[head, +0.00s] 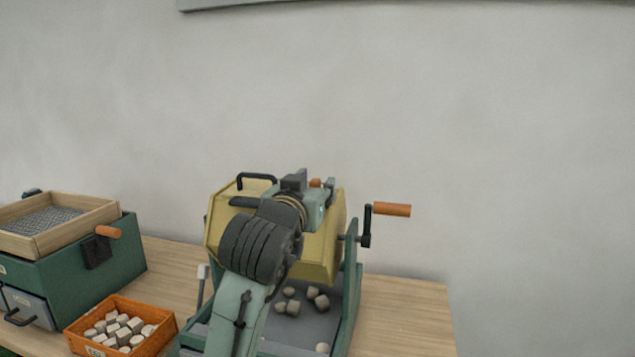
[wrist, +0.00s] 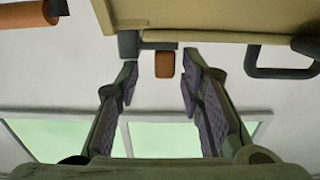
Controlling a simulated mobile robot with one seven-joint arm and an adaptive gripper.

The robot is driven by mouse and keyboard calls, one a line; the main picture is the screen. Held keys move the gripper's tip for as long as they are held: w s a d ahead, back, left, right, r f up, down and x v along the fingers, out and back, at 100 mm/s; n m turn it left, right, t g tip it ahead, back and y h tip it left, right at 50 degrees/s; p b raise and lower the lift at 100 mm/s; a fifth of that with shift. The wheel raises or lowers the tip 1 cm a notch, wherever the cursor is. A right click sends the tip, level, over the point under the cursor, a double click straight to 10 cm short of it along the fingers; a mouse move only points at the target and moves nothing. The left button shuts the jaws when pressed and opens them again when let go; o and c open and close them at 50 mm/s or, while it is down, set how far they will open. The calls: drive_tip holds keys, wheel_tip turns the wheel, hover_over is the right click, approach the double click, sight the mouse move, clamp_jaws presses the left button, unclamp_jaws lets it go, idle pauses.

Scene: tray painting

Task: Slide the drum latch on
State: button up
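The yellow drum (head: 222,215) sits on a green stand, partly hidden behind my arm. Its underside or side edge (wrist: 190,18) fills the top of the wrist view. The drum latch shows as a small orange knob (wrist: 164,64) beside a dark grey bracket (wrist: 130,44) at the drum's edge. In the head view the orange knob (head: 315,183) is small, at the drum's top. My gripper (wrist: 158,76) is open, its two fingers on either side of the orange knob in the picture. Gaps show on both sides; I cannot tell the depth between them.
A crank with an orange handle (head: 391,210) sticks out right of the drum. A black drum handle (wrist: 285,62) is near my right finger in the wrist view. Grey stones (head: 290,306) lie below the drum. An orange crate (head: 168,326) and green sieve box (head: 120,262) stand left.

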drive_tip(key=v, duration=0.9)
drive_tip(key=shift+s, duration=0.4)
drive_tip(key=shift+a, duration=0.1)
